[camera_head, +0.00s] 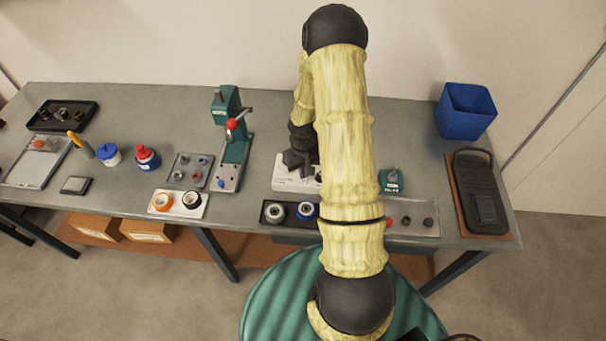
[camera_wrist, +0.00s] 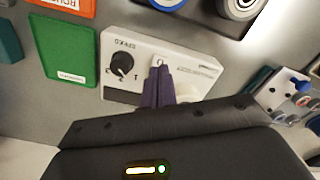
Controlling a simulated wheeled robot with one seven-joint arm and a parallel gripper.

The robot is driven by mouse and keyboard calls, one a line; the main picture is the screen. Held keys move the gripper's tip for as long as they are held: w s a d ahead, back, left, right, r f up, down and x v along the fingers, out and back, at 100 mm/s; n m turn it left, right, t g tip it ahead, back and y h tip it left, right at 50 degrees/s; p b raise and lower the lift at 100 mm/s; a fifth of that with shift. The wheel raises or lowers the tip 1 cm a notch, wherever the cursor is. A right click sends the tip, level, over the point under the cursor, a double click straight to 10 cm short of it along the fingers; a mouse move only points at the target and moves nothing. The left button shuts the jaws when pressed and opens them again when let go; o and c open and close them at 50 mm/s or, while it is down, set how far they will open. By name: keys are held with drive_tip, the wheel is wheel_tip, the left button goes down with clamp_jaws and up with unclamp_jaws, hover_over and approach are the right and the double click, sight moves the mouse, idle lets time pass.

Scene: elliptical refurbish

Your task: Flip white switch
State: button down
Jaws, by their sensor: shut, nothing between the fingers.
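A white control box (camera_wrist: 190,66) sits on the bench, upside down in the wrist view. It carries a black speed knob (camera_wrist: 122,65) and a small "0" mark beside my fingertips. My gripper (camera_wrist: 159,70) is shut and empty, with its dark fingers over the box's face, right of the knob. A pale piece (camera_wrist: 187,92) shows just right of the fingers; I cannot tell if it is the white switch. The fingers cover that part of the face, and I cannot tell if they touch it. In the head view, my arm partly hides the box (camera_head: 288,180).
A green card (camera_wrist: 65,48) lies left of the box. A dark tray (camera_head: 266,215) with rollers is in front of it. A green press (camera_head: 236,150) stands to the left, and a blue bin (camera_head: 466,112) at the back right. Bare bench shows behind the box.

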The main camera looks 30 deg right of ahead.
sight(302, 181)
drive_tip(key=shift+r+p, duration=1.65)
drive_tip(key=shift+r, duration=0.8)
drive_tip(key=s+a+r+t+b, duration=0.2)
drive_tip(key=s+a+r+b, duration=0.5)
drive_tip(key=s+a+r, duration=0.5)
wheel_tip(302, 181, up, 3)
drive_tip(key=shift+s+a+f+n+t, duration=0.2)
drive_tip(key=shift+a+n+t, duration=0.15)
drive_tip(key=shift+a, duration=0.5)
